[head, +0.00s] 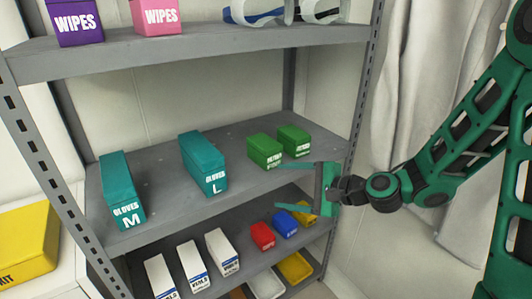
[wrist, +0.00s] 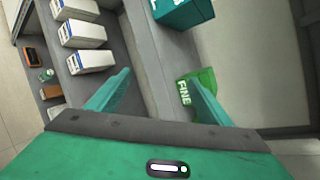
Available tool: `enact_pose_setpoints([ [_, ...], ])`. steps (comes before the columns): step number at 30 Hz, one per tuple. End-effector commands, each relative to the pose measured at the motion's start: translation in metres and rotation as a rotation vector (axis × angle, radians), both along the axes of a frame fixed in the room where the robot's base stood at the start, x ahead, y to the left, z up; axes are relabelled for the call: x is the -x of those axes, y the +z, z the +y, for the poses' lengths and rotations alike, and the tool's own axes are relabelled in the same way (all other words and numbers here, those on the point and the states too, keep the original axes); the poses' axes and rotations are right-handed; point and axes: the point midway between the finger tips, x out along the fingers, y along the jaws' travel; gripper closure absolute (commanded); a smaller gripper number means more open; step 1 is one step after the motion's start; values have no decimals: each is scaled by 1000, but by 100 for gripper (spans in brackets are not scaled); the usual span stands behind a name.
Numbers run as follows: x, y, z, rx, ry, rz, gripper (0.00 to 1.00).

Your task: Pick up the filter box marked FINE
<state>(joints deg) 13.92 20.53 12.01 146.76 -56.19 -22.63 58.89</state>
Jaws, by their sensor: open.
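Two green boxes, a left one (head: 265,151) and a right one (head: 293,139), stand side by side at the right of the middle shelf in the head view; their small print is too blurred there to tell which is FINE. In the wrist view a green box marked FINE (wrist: 206,75) shows beside and partly behind my right finger. My gripper (head: 283,189) is open and empty, in front of the shelf edge near the green boxes. In the wrist view my gripper's fingertips (wrist: 158,78) are spread, with shelf surface between them.
Teal glove boxes M (head: 122,190) and L (head: 204,163) stand left on the middle shelf (head: 165,195). Below are white boxes (head: 222,252), a red box (head: 262,236) and a blue box (head: 285,223). The top shelf holds wipes boxes. A rack post (head: 362,110) stands at right.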

Motion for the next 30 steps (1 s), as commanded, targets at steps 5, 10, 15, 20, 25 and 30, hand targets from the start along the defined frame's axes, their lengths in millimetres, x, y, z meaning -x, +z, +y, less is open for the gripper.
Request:
enact_pose_setpoints([
  [5, -32, 26, 21, -431, -206, 191, 27],
  [10, -59, 36, 13, -737, -375, 359, 27],
  [15, -73, 37, 3, -887, -464, 448, 27],
  [20, -80, 37, 5, -914, -481, 465, 27],
  [25, -90, 37, 14, -910, -478, 463, 27],
  [30, -103, 38, 24, -912, -476, 460, 27],
])
